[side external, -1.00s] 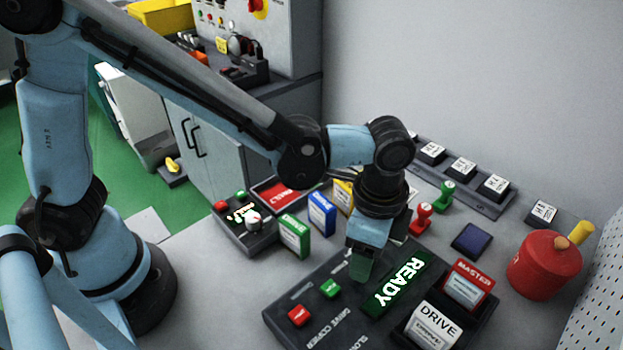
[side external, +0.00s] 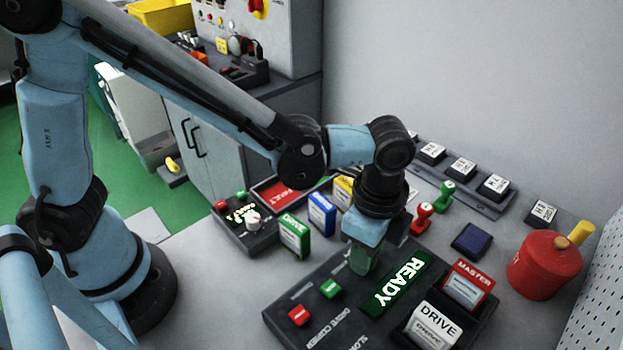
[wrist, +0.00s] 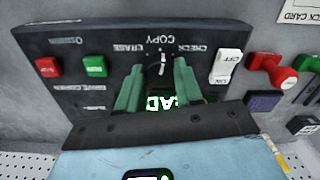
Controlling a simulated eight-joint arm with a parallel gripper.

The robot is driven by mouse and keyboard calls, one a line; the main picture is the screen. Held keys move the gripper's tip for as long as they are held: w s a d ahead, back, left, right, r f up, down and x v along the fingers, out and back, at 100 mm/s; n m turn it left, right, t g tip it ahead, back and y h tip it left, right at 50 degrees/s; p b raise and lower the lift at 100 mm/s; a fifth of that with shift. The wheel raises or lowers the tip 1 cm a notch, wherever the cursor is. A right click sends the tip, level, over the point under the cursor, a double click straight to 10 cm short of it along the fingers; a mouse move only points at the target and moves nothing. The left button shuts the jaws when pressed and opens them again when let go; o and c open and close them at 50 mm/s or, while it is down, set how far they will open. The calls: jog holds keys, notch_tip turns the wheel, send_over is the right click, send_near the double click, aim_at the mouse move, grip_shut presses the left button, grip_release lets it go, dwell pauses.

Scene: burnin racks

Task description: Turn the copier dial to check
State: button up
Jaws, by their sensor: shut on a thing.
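The dark drive copier (side external: 340,310) lies on the bench in the side view, with a lit green READY display (side external: 398,284). Its dial (wrist: 157,66) shows in the wrist view between my green fingers, under the labels ERASE, COPY and CHECK. The dial's white mark points up, close to COPY; CHECK is to its right. My gripper (wrist: 157,84) is shut on the dial. In the side view my gripper (side external: 364,262) is low over the copier's far edge and hides the dial. The fingers partly cover the display in the wrist view.
The copier has a red button (side external: 299,315), a green button (side external: 331,288) and a white on/off switch (wrist: 228,67). A MASTER cartridge (side external: 467,286) and a DRIVE cartridge (side external: 433,326) stand at its right. Stamps (side external: 421,218) and a red pot (side external: 543,266) stand beyond.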

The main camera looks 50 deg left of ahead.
jog(key=m, duration=0.6)
jog(key=shift+m, duration=0.3)
dwell(0.4)
jog(key=o, duration=1)
jog(key=shift+r, duration=0.1)
notch_tip(320, 180, up, 12)
dwell(0.3)
